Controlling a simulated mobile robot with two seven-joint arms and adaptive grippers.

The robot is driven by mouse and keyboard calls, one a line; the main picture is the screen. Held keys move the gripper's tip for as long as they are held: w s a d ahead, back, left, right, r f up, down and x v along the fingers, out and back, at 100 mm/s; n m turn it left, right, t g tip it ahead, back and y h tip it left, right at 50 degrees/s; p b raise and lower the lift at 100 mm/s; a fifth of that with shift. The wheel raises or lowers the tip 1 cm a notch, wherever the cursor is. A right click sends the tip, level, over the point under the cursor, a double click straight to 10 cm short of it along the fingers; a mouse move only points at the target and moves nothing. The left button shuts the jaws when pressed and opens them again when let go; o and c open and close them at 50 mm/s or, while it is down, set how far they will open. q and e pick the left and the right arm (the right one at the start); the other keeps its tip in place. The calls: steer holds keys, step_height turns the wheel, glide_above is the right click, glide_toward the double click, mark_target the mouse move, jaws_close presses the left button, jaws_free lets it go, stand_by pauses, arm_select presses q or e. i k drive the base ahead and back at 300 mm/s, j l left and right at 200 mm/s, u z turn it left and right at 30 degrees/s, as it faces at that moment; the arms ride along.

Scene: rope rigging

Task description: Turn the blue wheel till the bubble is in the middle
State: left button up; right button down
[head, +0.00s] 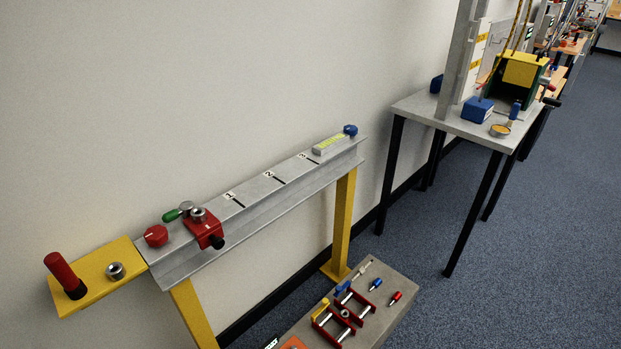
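The blue wheel (350,130) is a small knob at the far right end of a grey beam (255,205). Next to it on the beam lies a level with a yellow-green vial (331,142). The bubble is too small to make out in this view. Neither of my grippers shows in the head view.
A red trolley (204,229) sits on the beam's left part, near a red knob (156,236). A yellow shelf (95,284) holds a red-handled tool (65,275). A low grey bench (385,318) carries clamps. A grey table (425,107) stands at the right.

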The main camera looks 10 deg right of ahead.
mark_target(352, 131)
steer(key=l+z, duration=0.55)
steer(key=z, duration=0.3)
steer(key=i+l+z, duration=0.15)
steer(key=z, duration=0.25)
steer(key=i+l, duration=0.55)
steer(key=i, duration=0.15)
steer(key=i+l, duration=0.55)
steer(key=i, duration=0.15)
steer(key=i+u, duration=0.1)
steer(key=u, duration=0.3)
steer(key=i+u, duration=0.15)
steer(key=u, duration=0.25)
steer(key=i+u, duration=0.1)
steer(key=u, duration=0.35)
steer(key=l+u, duration=0.15)
steer(key=u, duration=0.25)
steer(key=i+l+u, duration=0.15)
steer(key=u, duration=0.25)
